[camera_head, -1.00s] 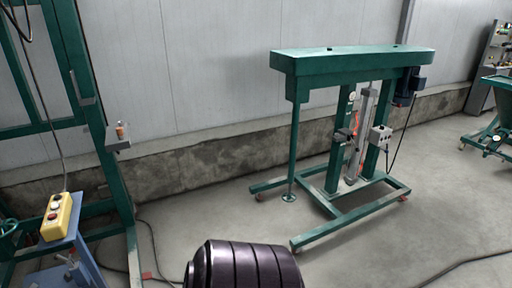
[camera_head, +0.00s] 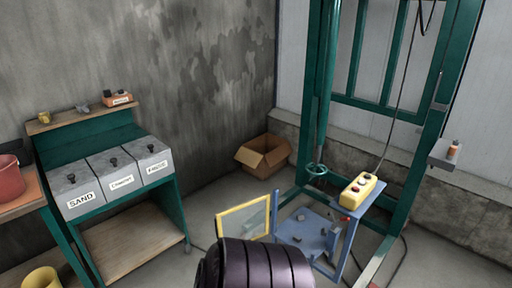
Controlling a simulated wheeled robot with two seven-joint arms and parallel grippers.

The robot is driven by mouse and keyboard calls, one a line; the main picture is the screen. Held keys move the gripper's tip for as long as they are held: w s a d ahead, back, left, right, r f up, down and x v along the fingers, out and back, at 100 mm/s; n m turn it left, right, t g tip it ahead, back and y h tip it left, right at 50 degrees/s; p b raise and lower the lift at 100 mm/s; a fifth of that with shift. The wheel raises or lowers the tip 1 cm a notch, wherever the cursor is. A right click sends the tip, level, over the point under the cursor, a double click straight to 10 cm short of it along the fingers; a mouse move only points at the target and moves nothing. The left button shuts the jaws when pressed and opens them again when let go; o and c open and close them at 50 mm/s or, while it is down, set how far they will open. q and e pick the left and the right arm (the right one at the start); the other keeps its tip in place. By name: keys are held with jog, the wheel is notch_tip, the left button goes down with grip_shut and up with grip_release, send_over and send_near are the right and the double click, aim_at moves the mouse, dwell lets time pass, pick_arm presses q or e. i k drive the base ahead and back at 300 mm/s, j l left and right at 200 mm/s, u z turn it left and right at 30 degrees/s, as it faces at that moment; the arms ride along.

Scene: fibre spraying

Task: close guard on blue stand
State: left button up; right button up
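The blue stand (camera_head: 300,233) is on the floor right of the bottom centre in the head view, inside the foot of a tall green frame. Its guard (camera_head: 243,221), a clear panel in a yellow frame, sticks out to the left from a blue upright post and stands open. A yellow control box (camera_head: 358,192) with several buttons sits on the stand's raised right part. The stand's lower front is partly cut off by a dark ribbed body at the bottom. Neither of my grippers is in view.
The green frame (camera_head: 317,90) with a handwheel (camera_head: 317,169) rises behind the stand. An open cardboard box (camera_head: 264,153) lies by the wall. Lidded grey bins (camera_head: 110,182) stand on a green bench at left. Some floor shows between bench and stand.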

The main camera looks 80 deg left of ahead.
aim_at(218, 220)
jog(key=u, duration=2.3)
jog(key=i+j, duration=0.1)
jog(key=j, duration=0.35)
jog(key=i+j, duration=0.1)
jog(key=j, duration=0.35)
jog(key=i+j, duration=0.1)
jog(key=j, duration=0.35)
jog(key=i+j, duration=0.1)
jog(key=j, duration=0.35)
jog(key=i+j, duration=0.15)
jog(key=j, duration=0.3)
jog(key=i+j, duration=0.1)
jog(key=j, duration=0.3)
